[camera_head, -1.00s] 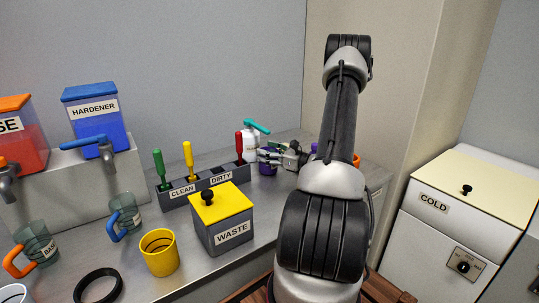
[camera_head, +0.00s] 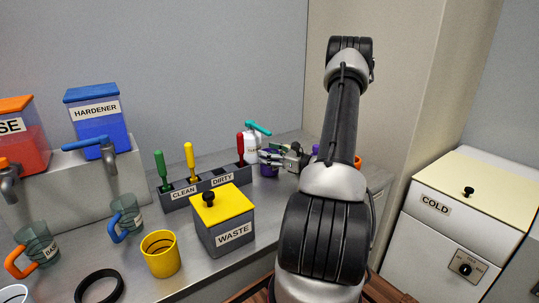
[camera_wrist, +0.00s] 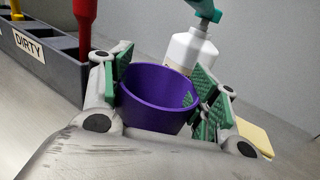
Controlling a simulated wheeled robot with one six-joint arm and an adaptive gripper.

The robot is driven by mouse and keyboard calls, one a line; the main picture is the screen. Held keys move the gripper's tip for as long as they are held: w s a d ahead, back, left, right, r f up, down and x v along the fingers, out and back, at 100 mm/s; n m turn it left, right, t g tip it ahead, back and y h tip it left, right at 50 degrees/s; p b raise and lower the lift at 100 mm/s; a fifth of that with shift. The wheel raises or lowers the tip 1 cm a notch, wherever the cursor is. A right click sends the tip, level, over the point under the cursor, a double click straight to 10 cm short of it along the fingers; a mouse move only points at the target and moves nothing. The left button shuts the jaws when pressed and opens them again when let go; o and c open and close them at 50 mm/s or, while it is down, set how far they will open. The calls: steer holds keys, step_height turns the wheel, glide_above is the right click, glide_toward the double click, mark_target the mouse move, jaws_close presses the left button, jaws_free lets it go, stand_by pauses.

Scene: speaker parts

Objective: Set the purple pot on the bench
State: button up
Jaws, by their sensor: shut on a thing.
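The purple pot (camera_wrist: 158,95) is an open, round, tapered cup, seen between the green finger pads of my gripper (camera_wrist: 160,88) in the wrist view. My gripper is shut on its sides. In the head view the pot (camera_head: 269,170) is a small purple shape at the fingertips of my gripper (camera_head: 270,159), near the right end of the tool rack. The pot looks about upright. The grey bench (camera_head: 205,277) lies under it. The pot's base is hidden in the wrist view, and I cannot tell whether it touches the bench.
A white bottle with a teal pump (camera_wrist: 190,48) stands just behind the pot. The CLEAN/DIRTY rack (camera_head: 200,190) with a red-handled tool (camera_head: 240,146) is to its left. The yellow-lidded WASTE box (camera_head: 225,235) is nearer. A pale yellow block (camera_wrist: 254,137) lies right of my gripper.

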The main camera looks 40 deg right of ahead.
steer(key=shift+f, duration=0.35)
steer(key=o, duration=1.1)
steer(key=v, duration=1.2)
steer(key=s+a+r+n+g+y, duration=0.25)
steer(key=a+r+n+g, duration=0.45)
steer(key=a, duration=0.5)
steer(key=s+a+r+n+g+y, duration=0.1)
steer(key=s+a+r+n+g, duration=0.2)
steer(key=a+r+n+g, duration=0.45)
steer(key=s+a+r+n+h, duration=0.1)
steer(key=s+r+n+h, duration=0.1)
steer(key=s+n+h, duration=0.1)
steer(key=s+a+r+n+t+h, duration=0.1)
steer(key=s+n+h, duration=0.3)
steer(key=n, duration=0.4)
steer(key=s+a+r+n+t+h, duration=0.1)
steer(key=s+a+r+n+h, duration=0.2)
steer(key=s+r+n, duration=0.1)
steer(key=shift+s+a+r+n, duration=0.1)
steer(key=shift+s+a+n, duration=0.15)
steer(key=shift+s+n, duration=0.65)
